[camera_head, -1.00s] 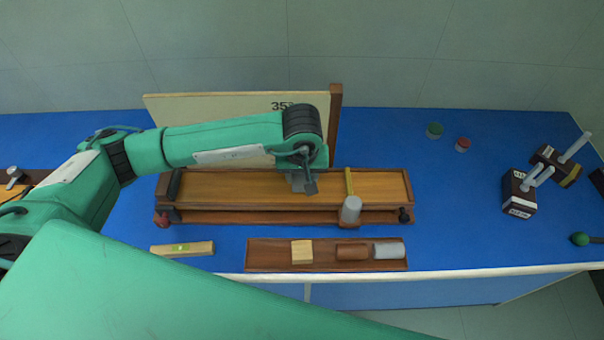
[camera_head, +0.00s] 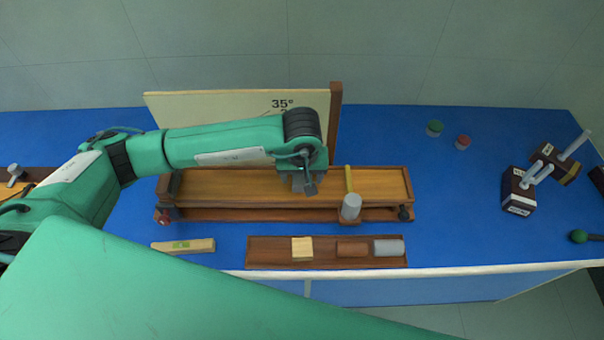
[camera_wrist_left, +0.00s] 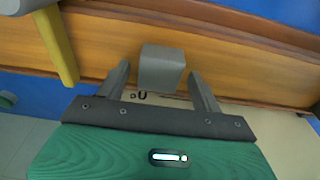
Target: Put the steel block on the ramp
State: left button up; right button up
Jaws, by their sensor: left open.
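The ramp (camera_head: 235,187) is a long orange-brown wooden board with a dark frame, lying across the middle of the blue bench. My left gripper (camera_head: 305,186) is over its middle, pointing down. In the left wrist view a plain grey block, which looks like the steel block (camera_wrist_left: 162,66), is on the ramp board between my two fingers. The fingers are spread, with a gap on each side of the block. In the head view the gripper mostly hides this block. My right gripper is not in view.
A brown tray (camera_head: 275,262) in front holds a pale wooden block (camera_head: 302,249), a reddish-brown block (camera_head: 352,249) and a grey block (camera_head: 388,247). A yellow bar (camera_head: 348,179) and grey cylinder (camera_head: 351,206) are right of the gripper. A 35° board (camera_head: 230,108) stands behind.

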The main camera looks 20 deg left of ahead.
pick_arm(q)
notch_tip(320, 180, up, 12)
jog(key=s+b, duration=0.1)
jog(key=b, duration=0.3)
jog(key=shift+s+d+b, duration=0.25)
jog(key=shift+s+b, duration=0.05)
jog(key=shift+s, duration=0.1)
